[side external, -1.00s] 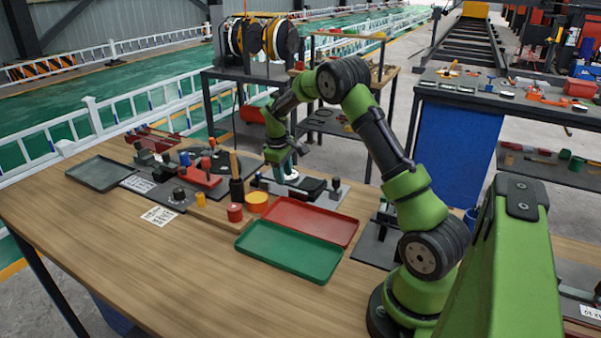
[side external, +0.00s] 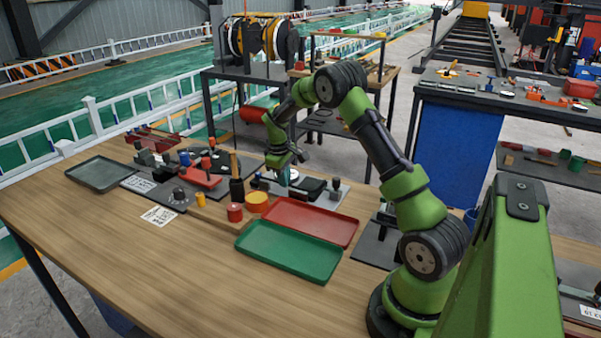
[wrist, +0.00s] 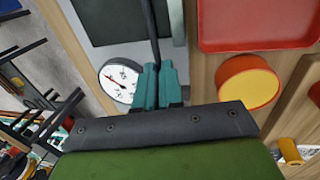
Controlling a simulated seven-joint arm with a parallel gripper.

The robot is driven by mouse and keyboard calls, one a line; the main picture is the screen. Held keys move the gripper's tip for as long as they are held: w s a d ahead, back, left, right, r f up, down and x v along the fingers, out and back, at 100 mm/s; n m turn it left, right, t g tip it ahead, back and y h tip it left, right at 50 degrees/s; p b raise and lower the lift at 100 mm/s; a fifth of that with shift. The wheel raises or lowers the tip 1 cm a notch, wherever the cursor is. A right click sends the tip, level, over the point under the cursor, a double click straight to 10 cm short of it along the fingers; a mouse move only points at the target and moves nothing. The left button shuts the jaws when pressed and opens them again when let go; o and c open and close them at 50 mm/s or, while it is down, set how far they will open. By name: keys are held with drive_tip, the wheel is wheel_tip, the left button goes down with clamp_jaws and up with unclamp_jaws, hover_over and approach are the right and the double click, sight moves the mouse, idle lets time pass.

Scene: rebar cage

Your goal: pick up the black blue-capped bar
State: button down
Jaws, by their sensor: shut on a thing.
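My gripper (wrist: 152,86) has teal fingers, closed on a slim black bar (wrist: 151,25) in the wrist view. The bar runs from between the fingertips to the top edge of that view. No blue cap shows on the part in sight; its ends are hidden or out of frame. In the side view my gripper (side external: 284,178) is low over the back of the bench, beside a white dial (side external: 293,174). The held bar is too small to make out there.
The dial (wrist: 119,82) is close left of the fingers; an orange-yellow round container (wrist: 247,84) and a red tray (wrist: 255,25) are on the right. A green tray (side external: 290,251) lies in front. A dark tray (side external: 98,173) is far left. The front-left wood is clear.

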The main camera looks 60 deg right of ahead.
wheel_tip(320, 180, up, 8)
drive_tip(key=a, duration=0.1)
drive_tip(key=shift+s+f, duration=0.15)
drive_tip(key=shift+f, duration=0.1)
idle(0.4)
drive_tip(key=shift+f, duration=3.55)
drive_tip(key=shift+f, duration=0.25)
drive_tip(key=shift+a+r, duration=0.1)
drive_tip(key=shift+a, duration=0.3)
drive_tip(key=c, duration=1.2)
unclamp_jaws()
